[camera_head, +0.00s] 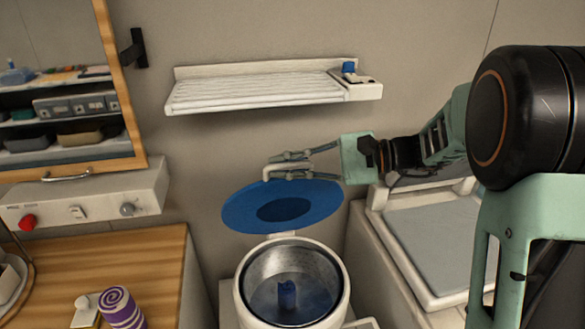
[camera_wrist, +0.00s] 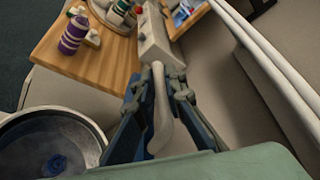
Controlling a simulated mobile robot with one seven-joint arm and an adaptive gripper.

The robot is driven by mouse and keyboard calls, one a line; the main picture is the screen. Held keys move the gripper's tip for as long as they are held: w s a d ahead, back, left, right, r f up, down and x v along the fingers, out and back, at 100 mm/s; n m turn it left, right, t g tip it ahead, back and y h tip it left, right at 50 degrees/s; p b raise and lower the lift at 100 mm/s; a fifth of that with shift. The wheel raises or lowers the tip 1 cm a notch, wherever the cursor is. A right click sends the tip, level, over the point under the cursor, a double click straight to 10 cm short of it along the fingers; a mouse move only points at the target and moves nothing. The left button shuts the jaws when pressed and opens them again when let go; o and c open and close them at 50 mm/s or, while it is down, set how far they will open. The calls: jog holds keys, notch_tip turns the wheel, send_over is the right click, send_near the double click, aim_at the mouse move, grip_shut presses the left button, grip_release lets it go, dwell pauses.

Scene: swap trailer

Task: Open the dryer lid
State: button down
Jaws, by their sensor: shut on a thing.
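The dryer (camera_head: 237,298) is a white round tub with a grey metal drum and a blue piece standing in its middle. Its blue round lid (camera_head: 240,212) is raised and tilted above the drum, with a darker disc at its centre. My gripper (camera_head: 271,167) is shut on the lid's white handle (camera_head: 300,166). In the wrist view the handle (camera_wrist: 161,105) runs between the two fingers. There the drum (camera_wrist: 60,120) stands uncovered at the lower left. The lid's blue edge shows only in part behind the fingers.
A white slatted rack (camera_head: 255,92) is on the wall above the lid. A wooden counter (camera_head: 150,262) with a purple spiral roll (camera_head: 122,308) is at the left, below a white panel with knobs (camera_head: 85,200). A grey-topped white unit (camera_head: 440,245) stands at the right.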

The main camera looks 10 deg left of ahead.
jog(key=s+d+f+n+b, duration=0.1)
jog(key=s+f+b, duration=0.1)
jog(key=b, duration=0.3)
jog(key=s+d+f+n+y+b, duration=0.1)
jog(key=s+d+f+b, duration=0.1)
jog(key=s+b, duration=0.3)
jog(key=shift+d+f+t, duration=0.25)
jog(key=shift+f+t, duration=0.15)
jog(key=shift+f, duration=0.05)
jog(key=c, duration=2)
grip_release()
jog(key=d, duration=0.4)
jog(key=d+r, duration=0.1)
jog(key=d, duration=0.7)
jog(key=shift+w+r, duration=0.2)
jog(key=shift+w, duration=0.1)
